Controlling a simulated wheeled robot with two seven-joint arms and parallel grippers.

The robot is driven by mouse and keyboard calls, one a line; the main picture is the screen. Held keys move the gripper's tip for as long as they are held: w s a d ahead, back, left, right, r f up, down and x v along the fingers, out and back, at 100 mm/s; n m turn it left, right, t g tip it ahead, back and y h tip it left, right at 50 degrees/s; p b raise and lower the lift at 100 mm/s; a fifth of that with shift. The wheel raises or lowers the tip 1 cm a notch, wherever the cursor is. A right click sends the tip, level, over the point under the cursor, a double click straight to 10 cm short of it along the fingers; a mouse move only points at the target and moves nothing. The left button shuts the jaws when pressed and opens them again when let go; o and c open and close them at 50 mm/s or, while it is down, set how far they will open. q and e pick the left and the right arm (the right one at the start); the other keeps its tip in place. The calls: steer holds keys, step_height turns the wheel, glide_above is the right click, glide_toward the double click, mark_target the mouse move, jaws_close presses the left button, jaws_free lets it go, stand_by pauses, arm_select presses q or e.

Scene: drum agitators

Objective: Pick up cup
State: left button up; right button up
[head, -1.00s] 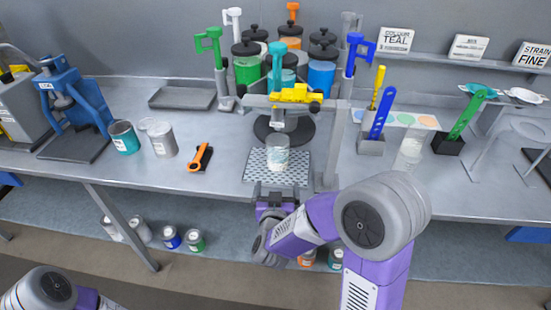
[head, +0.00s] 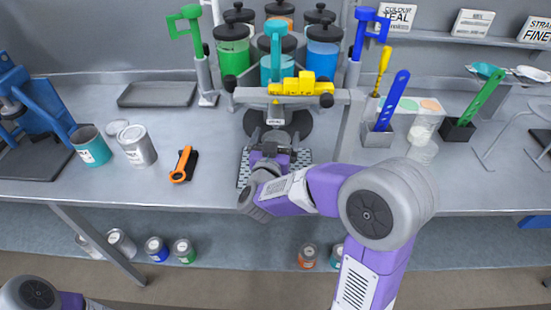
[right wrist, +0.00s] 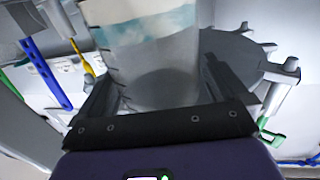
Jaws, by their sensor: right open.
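The clear cup (right wrist: 150,65), with a pale blue and white band, stands between the fingers of my right gripper (right wrist: 162,95) in the right wrist view. The fingers are open on either side of it; contact cannot be made out. In the head view my right gripper (head: 270,148) is over the perforated drip tray (head: 243,172), below the dispenser with the yellow block (head: 305,88). There the cup is hidden behind the gripper. Only part of my left arm shows at the bottom left; its gripper is out of view.
Dispenser posts stand close on both sides of the tray. A clear container (head: 423,150) and a holder with a blue spatula (head: 378,136) stand to the right. The bench front is clear.

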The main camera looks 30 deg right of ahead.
steer(key=shift+w+d, duration=0.35)
steer(key=c, duration=1.4)
steer(key=shift+c, duration=1.1)
steer(key=shift+r, duration=0.1)
steer(key=shift+r, duration=0.15)
